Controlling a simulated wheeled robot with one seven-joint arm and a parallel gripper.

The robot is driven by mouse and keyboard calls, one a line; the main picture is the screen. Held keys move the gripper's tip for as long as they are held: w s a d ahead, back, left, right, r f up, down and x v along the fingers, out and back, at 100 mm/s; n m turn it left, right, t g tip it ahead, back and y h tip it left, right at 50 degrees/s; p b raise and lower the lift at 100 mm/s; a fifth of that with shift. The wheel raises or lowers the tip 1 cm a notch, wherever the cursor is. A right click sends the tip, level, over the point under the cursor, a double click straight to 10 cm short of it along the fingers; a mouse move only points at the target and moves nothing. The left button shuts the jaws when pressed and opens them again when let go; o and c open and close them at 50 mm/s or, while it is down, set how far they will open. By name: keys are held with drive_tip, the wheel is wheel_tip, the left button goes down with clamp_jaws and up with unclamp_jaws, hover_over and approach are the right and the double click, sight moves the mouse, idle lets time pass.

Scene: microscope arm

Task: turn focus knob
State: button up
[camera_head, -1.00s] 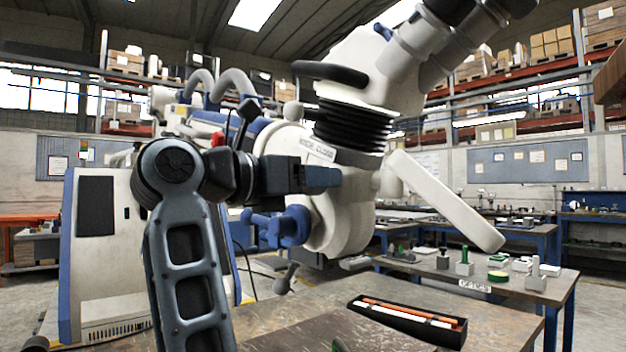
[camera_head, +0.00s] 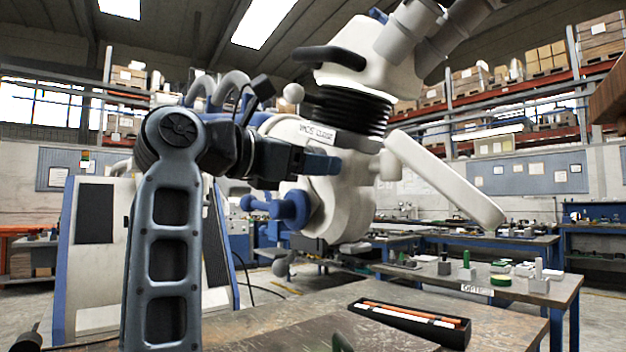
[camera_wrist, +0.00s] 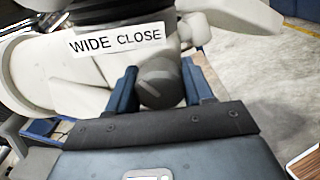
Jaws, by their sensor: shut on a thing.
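The microscope head (camera_head: 345,200) is a white body with black bellows, held in front of me and to the right of my arm. A dark grey round knob with a pale line (camera_wrist: 160,82) sits below the "WIDE CLOSE" label (camera_wrist: 117,38). My gripper (camera_wrist: 156,90) is shut on this knob, with one blue finger on each side of it. In the head view my gripper (camera_head: 332,163) reaches rightward to the microscope body, just below the label. There the knob is hidden behind the fingers.
A blue knob (camera_head: 290,207) and a white arm (camera_head: 445,180) stick out of the microscope close to my gripper. A black tray (camera_head: 412,322) with orange and white sticks lies on the front table. A workbench (camera_head: 500,283) with small parts stands behind at right.

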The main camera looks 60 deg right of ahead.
drive_tip(key=shift+m+b, duration=0.9)
drive_tip(key=shift+m, duration=0.2)
drive_tip(key=o, duration=1)
drive_tip(key=shift+v, duration=3.9)
drive_tip(key=shift+r, duration=0.1)
